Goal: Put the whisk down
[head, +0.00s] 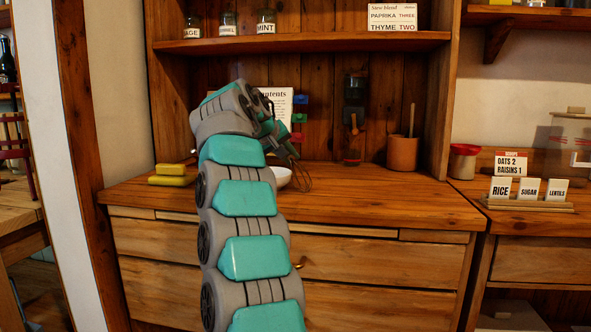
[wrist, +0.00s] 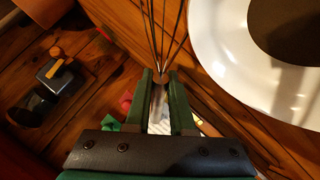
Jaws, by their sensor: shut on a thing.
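My gripper (wrist: 162,88) is shut on the whisk (wrist: 155,35) in the wrist view. The whisk's metal handle lies between the green fingers and its wire loops point away from them. In the head view the whisk's wires (head: 301,176) hang low over the wooden counter, beside a white bowl (head: 281,178). My gripper (head: 280,143) is partly hidden by my arm there. In the wrist view the white round bowl (wrist: 207,45), with a dark middle, is just right of the whisk. I cannot tell whether the whisk touches the counter.
The counter (head: 345,200) is clear at its front right. A brown crock (head: 403,153) with a utensil stands at the back right. A dark dispenser (head: 354,118) is on the back wall. Yellow blocks (head: 172,176) lie at left. A shelf (head: 300,42) with jars overhangs the counter.

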